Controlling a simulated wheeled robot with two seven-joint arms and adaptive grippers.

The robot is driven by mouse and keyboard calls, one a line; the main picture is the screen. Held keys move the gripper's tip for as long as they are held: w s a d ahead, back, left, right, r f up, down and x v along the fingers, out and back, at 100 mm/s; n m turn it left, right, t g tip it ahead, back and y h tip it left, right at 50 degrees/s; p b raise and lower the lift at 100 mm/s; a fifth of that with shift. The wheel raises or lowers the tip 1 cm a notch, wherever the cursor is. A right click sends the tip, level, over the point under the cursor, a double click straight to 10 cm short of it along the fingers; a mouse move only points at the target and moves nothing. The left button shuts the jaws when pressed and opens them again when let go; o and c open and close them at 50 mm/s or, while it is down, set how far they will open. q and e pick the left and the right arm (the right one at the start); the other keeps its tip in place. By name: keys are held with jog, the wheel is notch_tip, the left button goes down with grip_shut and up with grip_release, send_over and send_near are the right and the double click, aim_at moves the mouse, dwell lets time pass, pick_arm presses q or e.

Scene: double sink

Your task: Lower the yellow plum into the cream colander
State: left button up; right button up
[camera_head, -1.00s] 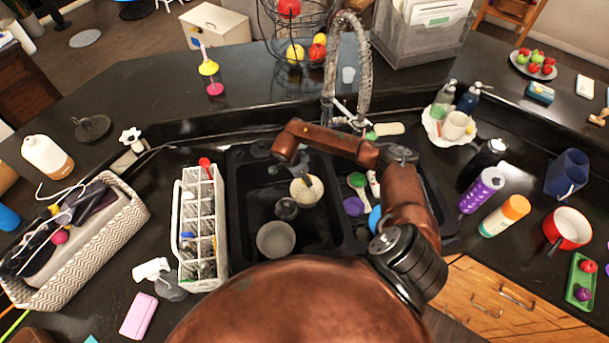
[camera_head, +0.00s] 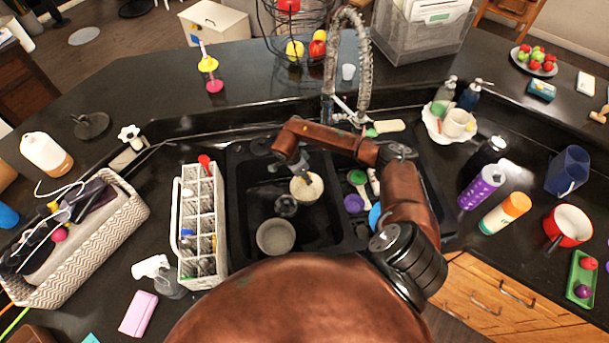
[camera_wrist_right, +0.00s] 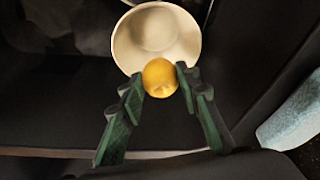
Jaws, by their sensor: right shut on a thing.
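The cream colander (camera_head: 299,192) stands in the left basin of the double sink, near its back right corner. It also shows as a round cream bowl at the top of the right wrist view (camera_wrist_right: 128,40). My right gripper (camera_wrist_right: 160,80) is shut on the yellow plum (camera_wrist_right: 161,79), with a finger on each side of it. In the wrist view the plum overlaps the colander's near rim. I cannot tell the height between plum and colander. In the head view my wrist and gripper partly cover the colander. My left gripper is not in view.
A grey bowl (camera_head: 276,237) and a clear glass (camera_head: 286,206) sit in the same basin, close to the colander. The right basin holds a green-topped brush (camera_head: 357,178) and other items. A white bottle caddy (camera_head: 199,220) stands left of the sink. The faucet (camera_head: 331,75) rises behind.

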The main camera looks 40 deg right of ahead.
jog(key=shift+f+b, duration=3.05)
jog(key=shift+f, duration=0.85)
jog(key=shift+f+b, duration=2.1)
jog(key=shift+f, duration=0.6)
jog(key=o, duration=1.2)
jog(key=shift+r, duration=0.15)
jog(key=v, duration=1.2)
